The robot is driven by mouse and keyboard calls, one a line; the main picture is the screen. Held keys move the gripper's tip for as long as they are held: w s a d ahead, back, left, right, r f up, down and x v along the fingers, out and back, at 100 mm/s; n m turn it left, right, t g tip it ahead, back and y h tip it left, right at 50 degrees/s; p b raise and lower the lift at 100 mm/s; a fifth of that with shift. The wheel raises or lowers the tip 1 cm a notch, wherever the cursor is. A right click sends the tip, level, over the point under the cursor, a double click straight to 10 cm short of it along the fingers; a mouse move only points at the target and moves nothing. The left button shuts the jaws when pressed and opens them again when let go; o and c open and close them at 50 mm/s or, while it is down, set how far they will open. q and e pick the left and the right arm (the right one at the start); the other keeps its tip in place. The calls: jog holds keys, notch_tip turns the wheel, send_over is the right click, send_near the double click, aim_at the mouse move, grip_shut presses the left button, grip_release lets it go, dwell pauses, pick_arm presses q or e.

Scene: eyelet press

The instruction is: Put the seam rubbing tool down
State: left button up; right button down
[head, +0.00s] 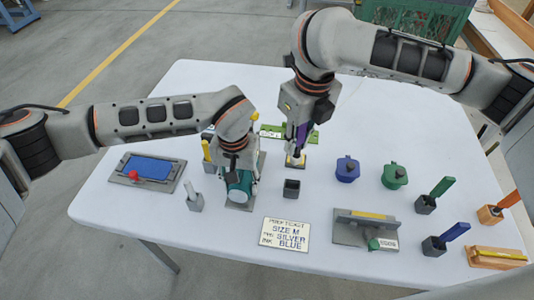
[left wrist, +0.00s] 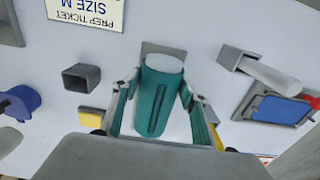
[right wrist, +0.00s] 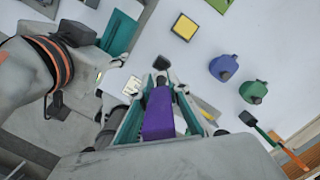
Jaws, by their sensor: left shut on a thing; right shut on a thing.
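A purple-handled tool with a dark tip, which looks like the seam rubbing tool (right wrist: 158,118), is between the fingers of my right gripper (right wrist: 160,82). In the head view my right gripper (head: 301,148) points down close to a yellow pad (head: 296,161). In the right wrist view the tip and the pad (right wrist: 184,27) look apart. My left gripper (head: 238,172) is shut on a teal cylinder (head: 240,188) over a grey plate at the table's middle left. The cylinder's pale end shows in the left wrist view (left wrist: 165,62).
A prep ticket (head: 286,235) lies at the front. A blue pad tray (head: 148,168) and a white-handled tool in a holder (head: 194,198) are at left. Blue (head: 347,170) and green pots (head: 394,175), a grey fixture (head: 366,229) and several holders with handles are at right.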

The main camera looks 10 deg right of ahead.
aim_at(301, 139)
dwell(0.6)
jog(key=shift+r, duration=0.7)
notch_tip(301, 139, down, 10)
jog(key=shift+r, duration=0.2)
jog(key=shift+f, duration=0.6)
jog(key=c, duration=1.9)
grip_release()
jog(key=r, duration=0.4)
jog(key=s+r, duration=0.1)
jog(key=r, duration=0.8)
jog(key=shift+s+d+r, duration=0.1)
jog(key=shift+s+d, duration=0.05)
jog(key=shift+d, duration=0.15)
